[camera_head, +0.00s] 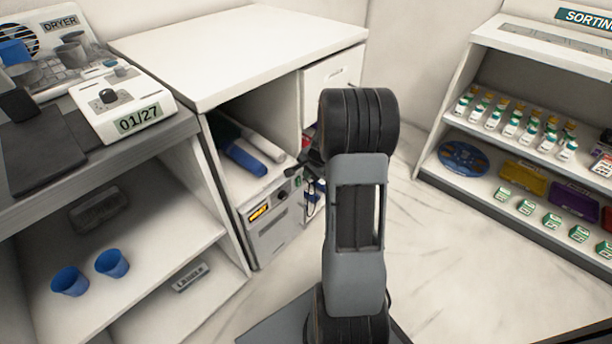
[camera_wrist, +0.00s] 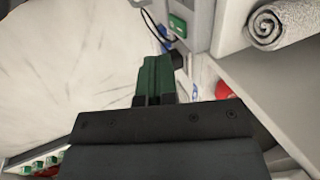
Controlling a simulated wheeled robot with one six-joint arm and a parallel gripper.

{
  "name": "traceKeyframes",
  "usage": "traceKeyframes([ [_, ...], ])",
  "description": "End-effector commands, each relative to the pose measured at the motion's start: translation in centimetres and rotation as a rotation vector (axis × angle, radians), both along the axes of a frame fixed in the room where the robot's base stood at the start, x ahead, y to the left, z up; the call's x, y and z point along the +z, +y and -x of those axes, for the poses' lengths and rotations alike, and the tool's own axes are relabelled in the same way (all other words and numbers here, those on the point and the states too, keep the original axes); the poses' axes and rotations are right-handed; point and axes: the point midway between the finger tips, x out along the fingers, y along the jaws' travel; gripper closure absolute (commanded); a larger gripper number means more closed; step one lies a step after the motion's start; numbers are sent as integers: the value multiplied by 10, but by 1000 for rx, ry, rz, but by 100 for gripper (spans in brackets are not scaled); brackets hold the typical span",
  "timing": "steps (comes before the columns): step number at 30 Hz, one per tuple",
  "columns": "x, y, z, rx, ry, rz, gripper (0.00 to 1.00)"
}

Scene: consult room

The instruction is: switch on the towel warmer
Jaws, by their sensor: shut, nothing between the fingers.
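The towel warmer (camera_head: 270,236) is a pale grey box low in the open cabinet bay. Its front has a small orange display (camera_head: 258,212), a dark round knob (camera_head: 282,195) and a small green part (camera_head: 297,182) near its right edge. In the wrist view a green rectangular button (camera_wrist: 178,25) sits on a grey panel, with a dark knob (camera_wrist: 178,60) below it. My gripper (camera_wrist: 155,62) is shut and empty, its fingertips just beside the knob and short of the green button. Whether they touch anything is unclear. My arm hides part of the bay.
Rolled towels (camera_head: 243,160) lie above the warmer; one rolled towel (camera_wrist: 283,24) shows in the wrist view. A dryer unit (camera_head: 122,103) and shelves with blue cups (camera_head: 112,263) stand left. A sorting shelf (camera_head: 490,147) with bottles stands right. The floor (camera_head: 450,270) between is clear.

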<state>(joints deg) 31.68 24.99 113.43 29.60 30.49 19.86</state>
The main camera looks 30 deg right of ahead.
Motion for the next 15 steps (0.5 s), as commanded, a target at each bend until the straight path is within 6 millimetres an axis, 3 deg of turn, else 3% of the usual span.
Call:
traceKeyframes([
  [1, 15, -3, 3, -5, -1, 1, 100],
  [6, 39, -5, 8, -8, 0, 0, 100],
  [15, 56, -4, 11, -4, 1, 0, 100],
])
